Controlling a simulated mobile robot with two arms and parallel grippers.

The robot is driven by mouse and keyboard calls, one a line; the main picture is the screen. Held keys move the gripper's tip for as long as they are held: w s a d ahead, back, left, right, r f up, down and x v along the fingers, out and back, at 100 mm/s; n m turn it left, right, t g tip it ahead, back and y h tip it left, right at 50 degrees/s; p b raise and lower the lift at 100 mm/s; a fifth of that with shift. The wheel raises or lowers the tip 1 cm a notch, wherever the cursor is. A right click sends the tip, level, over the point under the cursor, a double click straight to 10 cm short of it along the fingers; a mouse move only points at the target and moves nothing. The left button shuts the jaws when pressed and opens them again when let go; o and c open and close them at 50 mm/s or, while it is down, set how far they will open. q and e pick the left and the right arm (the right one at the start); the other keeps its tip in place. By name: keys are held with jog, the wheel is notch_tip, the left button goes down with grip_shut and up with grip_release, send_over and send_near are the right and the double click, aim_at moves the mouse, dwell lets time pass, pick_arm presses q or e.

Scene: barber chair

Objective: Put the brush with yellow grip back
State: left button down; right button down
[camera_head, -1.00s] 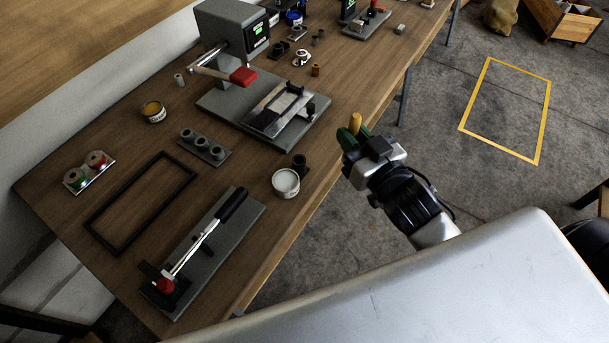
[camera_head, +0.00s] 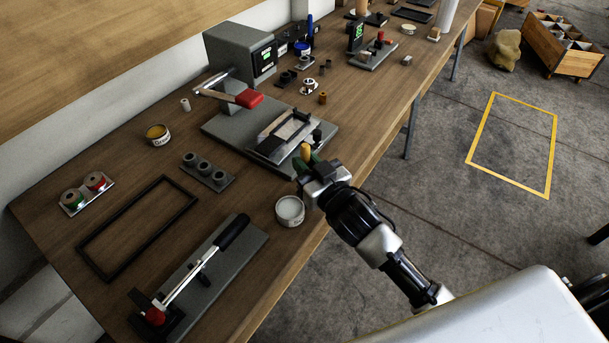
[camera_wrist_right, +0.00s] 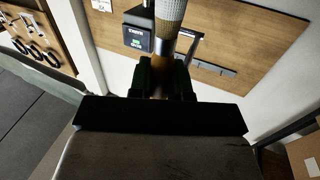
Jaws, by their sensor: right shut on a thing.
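My right gripper (camera_head: 306,168) is shut on the brush with yellow grip (camera_head: 305,151), above the table's front edge by the white jar (camera_head: 290,210). The yellow end sticks up above the green fingers. In the right wrist view the fingers (camera_wrist_right: 163,80) are on either side of the brush, whose pale, textured part (camera_wrist_right: 170,12) extends away at the top. A grey holder with three round cups (camera_head: 208,171) stands left of the gripper. A dark cup near the white jar is hidden behind the gripper now. My left gripper is out of view.
The press with a red handle (camera_head: 249,98) and its grey base stand behind the gripper. A lever tool (camera_head: 200,272) lies at the front, a black frame (camera_head: 137,228) to its left. Red and green spools (camera_head: 84,192) sit far left.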

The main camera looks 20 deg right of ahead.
jog(key=shift+a+f, duration=0.1)
jog(key=shift+f, duration=2)
jog(key=c, duration=1.1)
grip_release()
jog(key=shift+f, duration=0.1)
jog(key=shift+o, duration=0.2)
jog(key=shift+r, duration=0.2)
jog(key=b+v, duration=0.1)
jog(key=v, duration=1.1)
jog(key=shift+b, duration=0.3)
jog(key=shift+f, duration=0.1)
